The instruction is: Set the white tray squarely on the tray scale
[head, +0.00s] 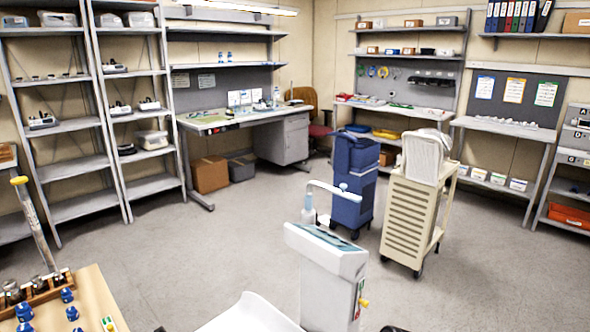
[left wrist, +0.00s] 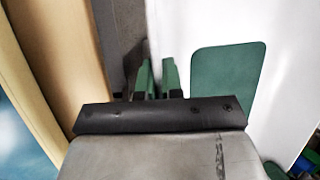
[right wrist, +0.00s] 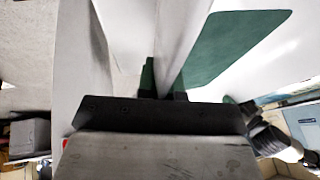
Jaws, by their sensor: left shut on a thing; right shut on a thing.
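My left gripper (left wrist: 157,78) shows in the left wrist view, its fingers closed on a thin white edge, which I take for the white tray (left wrist: 215,25). My right gripper (right wrist: 165,82) shows in the right wrist view, shut across a white wall of the tray (right wrist: 185,35). A green patch lies on the white surface beside each gripper. In the head view a white curved rim (head: 250,312) shows at the bottom edge, mostly cut off. Behind it stands a white upright unit with a sloped panel (head: 325,255), possibly the tray scale. Neither gripper shows in the head view.
A wooden table (head: 95,290) with blue-topped items is at the lower left. A beige cart (head: 410,205) and a blue cart (head: 350,180) stand behind the white unit. Shelves (head: 85,130) and benches line the walls. The grey floor (head: 225,235) in the middle left is clear.

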